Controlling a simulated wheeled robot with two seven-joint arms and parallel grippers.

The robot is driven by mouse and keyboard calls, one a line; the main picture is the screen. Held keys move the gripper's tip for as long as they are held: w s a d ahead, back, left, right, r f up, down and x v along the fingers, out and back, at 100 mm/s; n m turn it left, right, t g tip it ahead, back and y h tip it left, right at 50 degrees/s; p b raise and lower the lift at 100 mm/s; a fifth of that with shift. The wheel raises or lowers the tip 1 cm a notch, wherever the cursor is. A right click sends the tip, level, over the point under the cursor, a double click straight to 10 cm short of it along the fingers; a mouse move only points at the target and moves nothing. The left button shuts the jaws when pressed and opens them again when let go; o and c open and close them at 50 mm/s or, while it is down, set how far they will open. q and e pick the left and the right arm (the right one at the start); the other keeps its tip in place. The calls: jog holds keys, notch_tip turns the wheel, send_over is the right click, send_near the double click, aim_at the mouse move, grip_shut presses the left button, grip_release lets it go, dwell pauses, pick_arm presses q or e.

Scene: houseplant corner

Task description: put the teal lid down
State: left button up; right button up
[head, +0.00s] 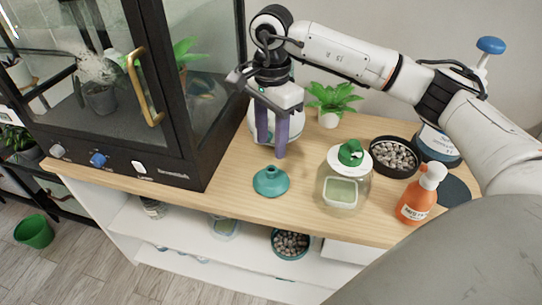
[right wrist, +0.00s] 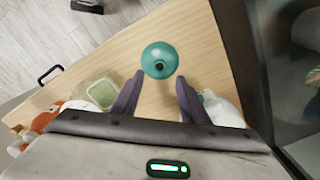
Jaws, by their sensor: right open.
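The teal lid (head: 270,181) stands upright with its knob up on the wooden tabletop (head: 300,222), near the cabinet's corner. My right gripper (head: 271,150) points down, open and empty, just behind the lid and above it in the head view. In the right wrist view the lid (right wrist: 160,60) shows just past the tips of the two purple fingers (right wrist: 160,79), centred between them and apart from both. My left gripper is not in view.
A black glass-fronted cabinet (head: 198,140) stands left. A white rounded vessel (head: 256,133) is partly hidden behind my right gripper. A jar with a green lid (head: 323,190), an orange pump bottle (head: 415,205) and a bowl of pebbles (head: 396,157) stand to the right.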

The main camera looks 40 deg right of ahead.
jog(key=s+a+f+m+g+y, duration=0.15)
jog(key=a+y, duration=0.25)
jog(key=a, duration=0.5)
jog(key=s+a+r+m+y, duration=0.1)
jog(key=s+a+y, duration=0.25)
jog(key=a, duration=0.55)
jog(key=s+a+f+m+g+y, duration=0.15)
jog(key=a+y, duration=0.25)
jog(key=a, duration=0.5)
jog(key=a+r+m+t+y, duration=0.55)
jog(key=m+t+y, duration=0.3)
jog(key=m, duration=0.45)
jog(key=w+d+f+m+t+h, duration=0.2)
jog(key=d+f+m+t+h, duration=0.35)
jog(key=m, duration=0.55)
jog(key=w+d+f+m+t+h, duration=0.35)
jog(key=f+m+t+h, duration=0.2)
jog(key=m, duration=0.55)
jog(key=s+d+f+m+g+h, duration=0.3)
jog(key=s+f+m, duration=0.3)
jog(key=s+f, duration=0.3)
jog(key=s+d+f+m+g+h, duration=0.3)
jog(key=s+d+f+m+g, duration=0.2)
jog(key=s+f, duration=0.4)
notch_tip(320, 180, down, 5)
jog(key=d+m, duration=0.1)
jog(key=m, duration=0.1)
jog(key=shift+s+r+m, duration=0.2)
jog(key=shift+s+m, duration=0.1)
jog(key=shift+s, duration=0.1)
